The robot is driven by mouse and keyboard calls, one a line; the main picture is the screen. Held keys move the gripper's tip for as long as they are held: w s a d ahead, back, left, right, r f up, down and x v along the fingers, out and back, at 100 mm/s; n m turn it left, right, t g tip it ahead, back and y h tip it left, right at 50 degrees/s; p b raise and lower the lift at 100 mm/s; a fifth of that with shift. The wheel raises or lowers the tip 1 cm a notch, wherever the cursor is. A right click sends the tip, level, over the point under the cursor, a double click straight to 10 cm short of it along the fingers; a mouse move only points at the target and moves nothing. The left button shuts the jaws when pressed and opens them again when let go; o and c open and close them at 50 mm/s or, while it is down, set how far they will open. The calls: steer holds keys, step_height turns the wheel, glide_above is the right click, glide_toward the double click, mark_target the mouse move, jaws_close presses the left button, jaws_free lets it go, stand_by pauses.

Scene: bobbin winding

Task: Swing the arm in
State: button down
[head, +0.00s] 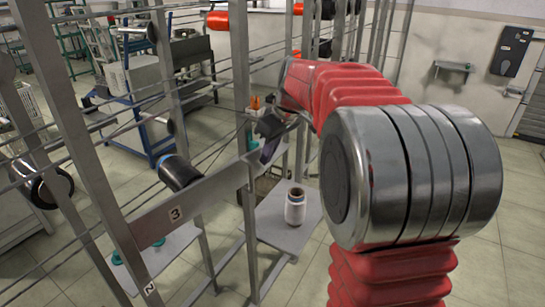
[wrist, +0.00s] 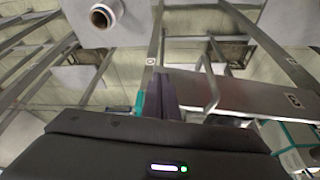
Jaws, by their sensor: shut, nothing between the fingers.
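My red-sleeved arm reaches from the lower right of the head view up and then left toward the metal rack (head: 200,205). My gripper (head: 268,150) is at its far end, close to the rack's upright, partly hidden by the frame and hard to make out. In the wrist view my gripper (wrist: 166,82) shows its narrow fingers together beyond the dark housing, with nothing held. A white bobbin (head: 295,207) stands upright on a grey shelf plate (head: 270,229), below and apart from my gripper. It also shows at the upper left of the wrist view (wrist: 103,15).
Thin rods and uprights crowd the left. A blue trolley (head: 135,105) stands behind. A wall shelf (head: 453,66) is at upper right; the floor at right is clear.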

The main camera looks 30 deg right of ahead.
steer(key=shift+s, duration=0.15)
steer(key=s+d+r, duration=0.2)
steer(key=s+r, duration=0.5)
steer(key=r, duration=0.2)
steer(key=shift+d, duration=0.4)
steer(key=shift+r, duration=0.1)
steer(key=s+a+f+m, duration=0.2)
steer(key=s+a+f, duration=0.4)
steer(key=s, duration=0.5)
steer(key=s+a+f+m+t+h, duration=0.1)
steer(key=s+a+f+m, duration=0.1)
steer(key=s+a+f, duration=0.5)
steer(key=s+a, duration=0.4)
steer(key=shift+s+a+f+m+t+h, duration=0.15)
steer(key=shift+s+a+m+t+h, duration=0.05)
steer(key=shift+m+t+h, duration=0.1)
